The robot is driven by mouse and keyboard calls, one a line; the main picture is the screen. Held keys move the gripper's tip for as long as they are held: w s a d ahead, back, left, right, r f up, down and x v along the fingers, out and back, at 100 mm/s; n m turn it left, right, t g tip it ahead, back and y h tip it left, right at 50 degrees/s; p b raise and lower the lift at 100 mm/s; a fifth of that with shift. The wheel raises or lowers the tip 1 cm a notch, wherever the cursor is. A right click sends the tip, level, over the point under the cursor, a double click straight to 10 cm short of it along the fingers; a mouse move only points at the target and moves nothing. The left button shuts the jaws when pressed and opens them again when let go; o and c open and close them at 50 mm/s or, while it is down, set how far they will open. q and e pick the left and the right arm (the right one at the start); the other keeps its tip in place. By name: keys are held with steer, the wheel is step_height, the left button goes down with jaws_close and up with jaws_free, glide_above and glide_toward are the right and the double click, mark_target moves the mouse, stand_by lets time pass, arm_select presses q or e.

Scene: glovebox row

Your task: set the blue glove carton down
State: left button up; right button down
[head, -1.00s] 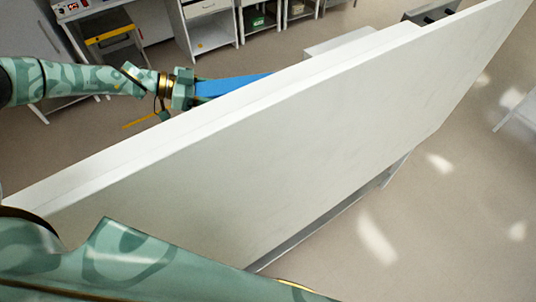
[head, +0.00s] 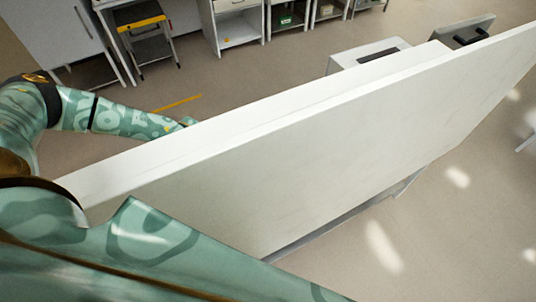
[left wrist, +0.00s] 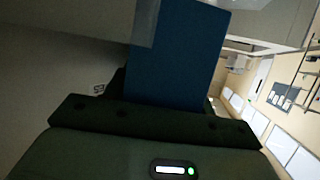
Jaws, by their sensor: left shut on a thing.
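The blue glove carton (left wrist: 180,58) fills the upper middle of the left wrist view, standing out from my left gripper (left wrist: 160,108). My left gripper is shut on it. In the head view, the carton and my left gripper are both hidden behind the tall white panel (head: 300,165). What lies beneath the carton cannot be seen. My right gripper is in neither view.
The white panel runs diagonally across the head view, close in front of me. Behind it are a yellow-topped step stool (head: 140,22), an open white cabinet (head: 235,30) and a white box-like unit (head: 366,56).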

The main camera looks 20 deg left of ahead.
arm_select(q)
steer(key=shift+d+f, duration=0.1)
steer(key=shift+f, duration=0.7)
steer(key=shift+s+d+f+p, duration=0.15)
steer(key=shift+f+p, duration=0.1)
steer(key=shift+p, duration=0.15)
steer(key=shift+f, duration=0.15)
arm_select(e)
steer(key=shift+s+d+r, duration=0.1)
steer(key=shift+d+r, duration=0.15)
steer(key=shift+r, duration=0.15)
arm_select(q)
steer(key=shift+f, duration=0.15)
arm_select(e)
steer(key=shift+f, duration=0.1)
